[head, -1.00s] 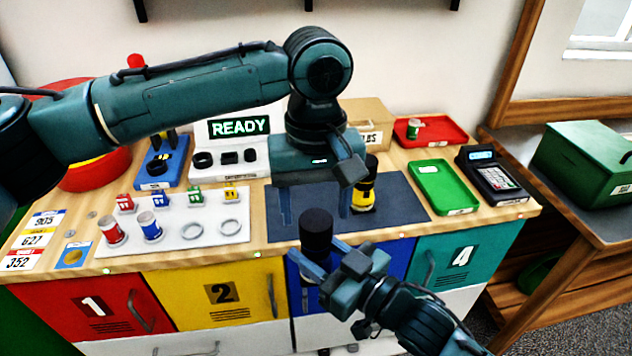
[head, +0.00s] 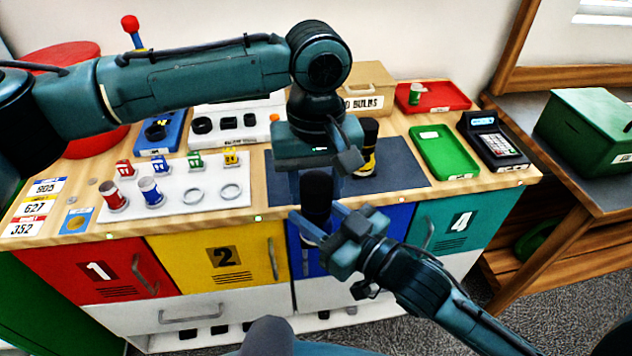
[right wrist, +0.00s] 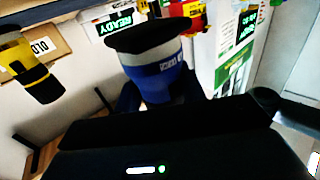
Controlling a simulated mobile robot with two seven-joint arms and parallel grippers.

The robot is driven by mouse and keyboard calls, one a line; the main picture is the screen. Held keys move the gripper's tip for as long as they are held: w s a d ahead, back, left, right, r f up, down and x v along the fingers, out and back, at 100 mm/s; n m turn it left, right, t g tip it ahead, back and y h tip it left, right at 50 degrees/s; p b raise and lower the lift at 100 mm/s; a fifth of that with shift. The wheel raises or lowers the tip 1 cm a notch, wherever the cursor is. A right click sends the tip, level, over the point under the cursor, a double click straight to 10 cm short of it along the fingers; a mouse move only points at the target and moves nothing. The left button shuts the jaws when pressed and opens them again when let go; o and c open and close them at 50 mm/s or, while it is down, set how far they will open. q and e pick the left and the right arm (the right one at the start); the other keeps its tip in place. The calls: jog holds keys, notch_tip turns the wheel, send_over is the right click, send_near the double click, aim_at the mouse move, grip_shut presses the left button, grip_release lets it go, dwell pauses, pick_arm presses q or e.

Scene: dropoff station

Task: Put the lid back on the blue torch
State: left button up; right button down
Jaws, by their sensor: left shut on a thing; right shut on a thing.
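The blue torch (right wrist: 158,80) stands upright in my right gripper (head: 325,227), which is shut on its body just in front of the table edge. Its black lid (head: 317,192) is at the top, directly under my left gripper (head: 316,178), which points down and is shut on it. In the right wrist view the black lid (right wrist: 148,36) sits over a pale band above the blue body; I cannot tell whether it is fully seated. The left fingers are hard to make out against the dark mat.
A yellow torch (head: 369,163) with a black top stands on the dark mat (head: 405,177) just behind. A green tray (head: 442,150), a card terminal (head: 492,138) and a red tray (head: 448,96) are to the right. A white board (head: 215,206) with small cylinders and rings is left.

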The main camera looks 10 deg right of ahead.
pick_arm(q)
jog(key=c, duration=0.3)
jog(key=m, duration=0.5)
jog(key=shift+m, duration=0.3)
jog(key=m, duration=1)
jog(key=shift+m, duration=0.3)
jog(key=m, duration=0.5)
jog(key=shift+m, duration=0.3)
jog(key=o, duration=1.1)
jog(key=shift+o, duration=0.2)
notch_tip(320, 180, up, 12)
